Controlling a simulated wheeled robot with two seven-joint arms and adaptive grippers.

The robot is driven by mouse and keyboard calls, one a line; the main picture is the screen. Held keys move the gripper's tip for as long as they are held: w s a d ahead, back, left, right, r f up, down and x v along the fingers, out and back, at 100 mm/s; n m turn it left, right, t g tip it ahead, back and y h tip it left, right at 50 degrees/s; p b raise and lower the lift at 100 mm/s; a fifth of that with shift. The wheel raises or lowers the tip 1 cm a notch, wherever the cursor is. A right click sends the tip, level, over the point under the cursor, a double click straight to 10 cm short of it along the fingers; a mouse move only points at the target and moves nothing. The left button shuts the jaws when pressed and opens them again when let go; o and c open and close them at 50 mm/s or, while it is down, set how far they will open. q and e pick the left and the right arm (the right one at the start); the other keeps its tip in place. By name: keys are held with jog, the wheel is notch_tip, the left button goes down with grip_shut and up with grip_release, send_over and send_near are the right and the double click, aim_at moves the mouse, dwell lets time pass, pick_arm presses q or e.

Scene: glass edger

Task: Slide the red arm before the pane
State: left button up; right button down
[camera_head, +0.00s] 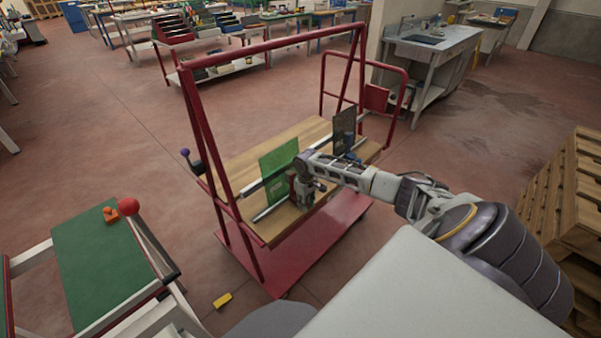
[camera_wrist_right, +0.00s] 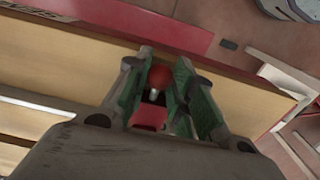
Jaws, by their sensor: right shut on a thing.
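A green pane (camera_head: 278,168) stands upright on the wooden bed (camera_head: 237,172) of a red-framed cart. A dark grey pane (camera_head: 344,132) stands farther right on the same bed. My right gripper (camera_head: 306,193) is low over the bed, just right of the green pane's lower edge. In the right wrist view, its fingers (camera_wrist_right: 158,80) are closed around a red ball knob (camera_wrist_right: 160,76) on a pale stem. A red block (camera_wrist_right: 150,117), seemingly part of the red arm, shows below the knob; the rest is hidden. My left gripper is not in view.
Metal rails (camera_head: 268,207) run along the bed. The cart's red frame (camera_head: 211,140) rises at the left, with a purple-knobbed lever (camera_head: 186,154) beside it. A green-topped table (camera_head: 95,262) stands at the left and wooden pallets (camera_head: 570,195) at the right.

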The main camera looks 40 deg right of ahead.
jog(key=shift+d, duration=0.3)
jog(key=c, duration=1.2)
grip_release()
jog(key=shift+o, duration=0.2)
jog(key=shift+r, duration=0.15)
notch_tip(320, 180, up, 12)
jog(key=shift+a+f, duration=0.1)
jog(key=shift+f, duration=0.1)
